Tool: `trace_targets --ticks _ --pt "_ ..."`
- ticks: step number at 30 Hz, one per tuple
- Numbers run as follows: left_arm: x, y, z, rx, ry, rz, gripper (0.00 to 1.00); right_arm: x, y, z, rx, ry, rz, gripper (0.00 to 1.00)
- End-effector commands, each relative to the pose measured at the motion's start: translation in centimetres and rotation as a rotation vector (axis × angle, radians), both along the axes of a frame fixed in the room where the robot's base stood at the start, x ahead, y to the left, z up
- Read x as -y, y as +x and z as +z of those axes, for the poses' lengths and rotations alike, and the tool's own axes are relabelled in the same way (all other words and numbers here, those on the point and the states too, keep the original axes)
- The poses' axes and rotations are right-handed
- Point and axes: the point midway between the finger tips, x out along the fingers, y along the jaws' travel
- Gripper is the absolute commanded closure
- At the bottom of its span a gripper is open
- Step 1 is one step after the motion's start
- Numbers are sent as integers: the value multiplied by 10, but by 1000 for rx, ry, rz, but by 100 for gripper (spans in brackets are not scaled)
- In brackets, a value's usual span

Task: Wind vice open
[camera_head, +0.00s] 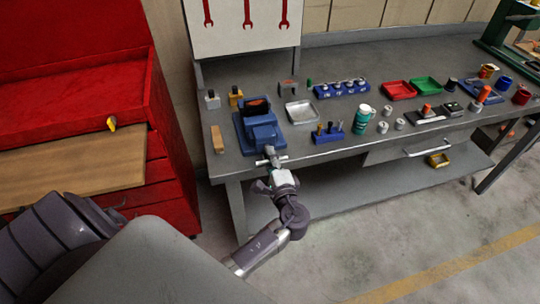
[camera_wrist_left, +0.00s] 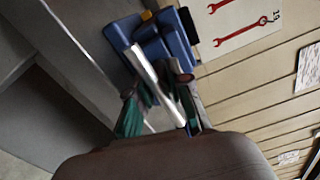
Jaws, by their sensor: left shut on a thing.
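A blue bench vice (camera_head: 260,124) stands at the left front of the grey workbench. Its silver screw end and handle bar (camera_head: 270,159) stick out over the bench's front edge. My left gripper (camera_head: 271,170) is at the handle, in front of the vice. In the left wrist view the blue vice (camera_wrist_left: 150,40) is at the top, and the silver handle bar (camera_wrist_left: 158,82) runs slanting between the fingers of my left gripper (camera_wrist_left: 158,88), which is shut on it. How wide the vice jaws stand is hard to tell. My right gripper does not show.
The workbench (camera_head: 232,159) holds a wooden block (camera_head: 217,139), a blue holder (camera_head: 328,133), a teal cup (camera_head: 363,118), a metal tray (camera_head: 302,111), and red (camera_head: 398,90) and green (camera_head: 426,86) trays. A red tool cabinet (camera_head: 170,170) stands left of the bench. The floor in front is clear.

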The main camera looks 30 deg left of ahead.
Motion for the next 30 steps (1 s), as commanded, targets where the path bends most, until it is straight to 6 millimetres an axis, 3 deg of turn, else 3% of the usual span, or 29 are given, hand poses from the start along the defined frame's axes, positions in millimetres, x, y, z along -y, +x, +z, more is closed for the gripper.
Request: trace_targets --ticks 15,16,20,30 --pt "1 0 -1 -16 11 -2 100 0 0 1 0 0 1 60" --pt "1 0 -1 -15 10 -2 77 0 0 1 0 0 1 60" --pt "1 0 -1 -15 10 -2 57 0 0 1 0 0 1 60" --pt "3 -2 -1 -14 10 -1 57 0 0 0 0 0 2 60"
